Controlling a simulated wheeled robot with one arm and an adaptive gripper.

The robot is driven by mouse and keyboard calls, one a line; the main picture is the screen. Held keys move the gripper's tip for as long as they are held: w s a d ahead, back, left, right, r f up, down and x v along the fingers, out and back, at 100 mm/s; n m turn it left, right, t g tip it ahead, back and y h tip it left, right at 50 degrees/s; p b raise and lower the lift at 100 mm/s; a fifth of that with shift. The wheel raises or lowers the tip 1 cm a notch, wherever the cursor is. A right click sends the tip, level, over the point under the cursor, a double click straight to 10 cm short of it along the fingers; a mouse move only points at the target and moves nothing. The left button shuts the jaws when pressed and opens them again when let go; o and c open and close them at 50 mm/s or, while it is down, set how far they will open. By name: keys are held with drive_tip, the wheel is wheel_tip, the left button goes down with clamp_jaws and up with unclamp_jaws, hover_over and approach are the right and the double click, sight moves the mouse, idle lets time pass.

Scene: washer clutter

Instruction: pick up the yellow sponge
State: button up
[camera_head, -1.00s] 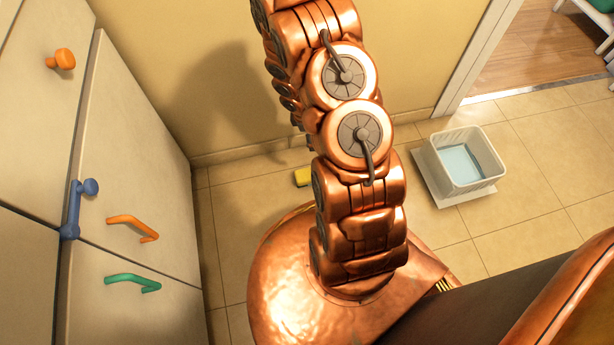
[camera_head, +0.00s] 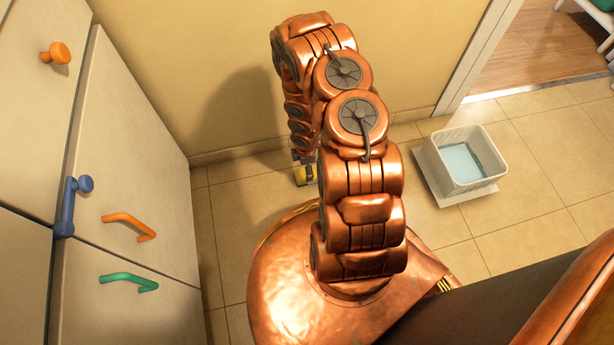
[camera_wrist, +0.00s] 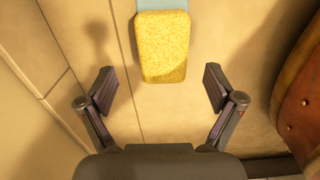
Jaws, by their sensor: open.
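The yellow sponge (camera_wrist: 163,48) lies on the tiled floor, at the top middle of the wrist view, with a light blue strip at its far end. In the head view the sponge (camera_head: 300,176) is mostly hidden by my arm. My gripper (camera_wrist: 160,90) is open and empty, its two fingers spread wide. The sponge lies ahead of the fingertips, roughly centred between them, and neither finger appears to touch it. In the head view my gripper (camera_head: 309,170) is low over the sponge and only a small part shows.
A white basket (camera_head: 466,185) with a pale blue inside stands on the floor to the right. Cabinets (camera_head: 130,160) with coloured handles stand at the left. A yellow wall (camera_head: 180,80) runs behind. Tiles between the wall and basket are clear.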

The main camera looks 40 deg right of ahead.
drive_tip(key=f+b, duration=0.2)
drive_tip(key=f, duration=0.1)
drive_tip(key=f+b, duration=0.1)
drive_tip(key=f, duration=0.1)
drive_tip(key=shift+s, duration=0.25)
drive_tip(key=c, duration=1.2)
wheel_tip(320, 180, up, 10)
drive_tip(key=p, duration=0.4)
drive_tip(key=shift+r+p, duration=0.1)
drive_tip(key=shift+p, duration=0.25)
drive_tip(key=shift+c, duration=0.2)
